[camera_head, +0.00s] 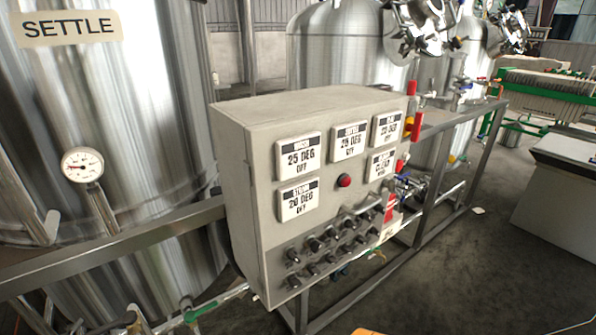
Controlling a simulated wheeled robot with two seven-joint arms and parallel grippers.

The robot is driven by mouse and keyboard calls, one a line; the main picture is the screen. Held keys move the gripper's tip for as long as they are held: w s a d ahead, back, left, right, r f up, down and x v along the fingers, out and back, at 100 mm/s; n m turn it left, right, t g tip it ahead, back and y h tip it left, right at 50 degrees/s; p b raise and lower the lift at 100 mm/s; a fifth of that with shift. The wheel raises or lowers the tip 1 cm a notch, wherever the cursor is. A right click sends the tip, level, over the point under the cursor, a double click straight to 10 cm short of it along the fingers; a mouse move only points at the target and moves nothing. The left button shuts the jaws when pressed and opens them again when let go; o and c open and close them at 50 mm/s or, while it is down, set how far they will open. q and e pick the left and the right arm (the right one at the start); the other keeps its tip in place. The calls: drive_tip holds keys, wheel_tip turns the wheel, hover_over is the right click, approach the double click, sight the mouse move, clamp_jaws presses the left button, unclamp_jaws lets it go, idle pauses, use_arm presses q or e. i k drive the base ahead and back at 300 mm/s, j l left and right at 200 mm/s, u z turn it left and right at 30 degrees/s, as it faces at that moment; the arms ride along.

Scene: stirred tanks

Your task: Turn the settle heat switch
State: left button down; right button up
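A grey control box (232,165) stands in the middle of the head view, its front face turned to the right. Five displays sit on its face. The top middle display (350,142) appears to be headed SETTLE, with small blurred lettering; it reads about 25 DEG, OFF. The top left display (299,156) reads 25 DEG, OFF. Below them are two rows of small dark switch knobs (315,243). I cannot tell which knob is the settle heat switch, as their labels are unreadable. Neither of my grippers is in view.
A large steel tank (130,110) with a SETTLE sign (70,27) and a dial gauge (82,165) stands at left. A metal frame rail (110,245) crosses in front of it. A red button (344,181) sits among the displays. Dark floor is open at lower right.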

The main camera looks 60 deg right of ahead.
sight(312, 269)
drive_tip(key=z, duration=2.2)
